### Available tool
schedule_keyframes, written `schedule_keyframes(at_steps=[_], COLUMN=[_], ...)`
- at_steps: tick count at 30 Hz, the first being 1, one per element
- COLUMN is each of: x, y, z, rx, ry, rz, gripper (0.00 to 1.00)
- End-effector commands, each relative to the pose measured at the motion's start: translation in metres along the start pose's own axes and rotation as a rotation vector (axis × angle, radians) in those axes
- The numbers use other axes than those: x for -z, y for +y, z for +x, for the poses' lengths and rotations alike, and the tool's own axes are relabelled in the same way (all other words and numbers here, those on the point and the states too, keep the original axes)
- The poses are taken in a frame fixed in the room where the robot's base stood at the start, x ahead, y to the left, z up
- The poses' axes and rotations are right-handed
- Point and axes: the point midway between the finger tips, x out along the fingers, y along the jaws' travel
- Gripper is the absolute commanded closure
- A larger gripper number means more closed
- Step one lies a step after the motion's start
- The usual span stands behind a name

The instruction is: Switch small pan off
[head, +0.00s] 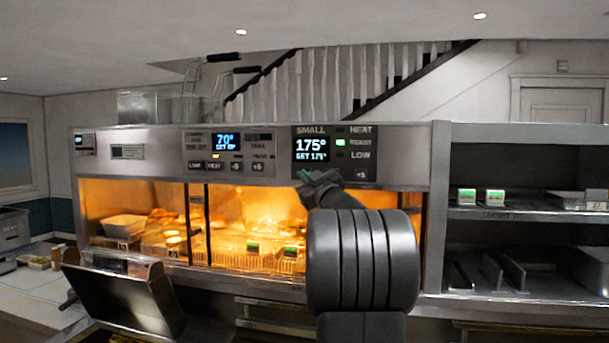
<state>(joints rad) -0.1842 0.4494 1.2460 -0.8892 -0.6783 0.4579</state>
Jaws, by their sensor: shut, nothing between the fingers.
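The control panel marked SMALL (335,154) is a dark panel on the steel front above the glowing cabinet. Its display (312,149) reads 175° with SET 175° below. Labels HEAT and LOW stand at its right, and a green lamp (341,142) is lit between them. My gripper (308,178) is shut and empty, at the panel's lower left edge. Whether it touches the panel cannot be told. The gripper and arm hide the panel's lower left part, so any buttons there are hidden.
A second panel (229,154) to the left reads 70°. Below, the lit cabinet (150,200) holds food. Fry baskets with dark handles (222,57) stand on top. A steel shelf unit (520,213) is at the right. A tilted steel bin (122,291) stands at the lower left.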

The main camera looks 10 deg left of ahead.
Motion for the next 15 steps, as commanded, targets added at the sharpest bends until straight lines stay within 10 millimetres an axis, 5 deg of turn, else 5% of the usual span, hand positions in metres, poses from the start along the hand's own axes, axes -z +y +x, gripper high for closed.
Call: schedule_keyframes(at_steps=[15], x=[-0.0035], y=[0.0034], z=[0.0045], rx=[0.0], ry=[0.0], rz=[0.0], gripper=[1.0])
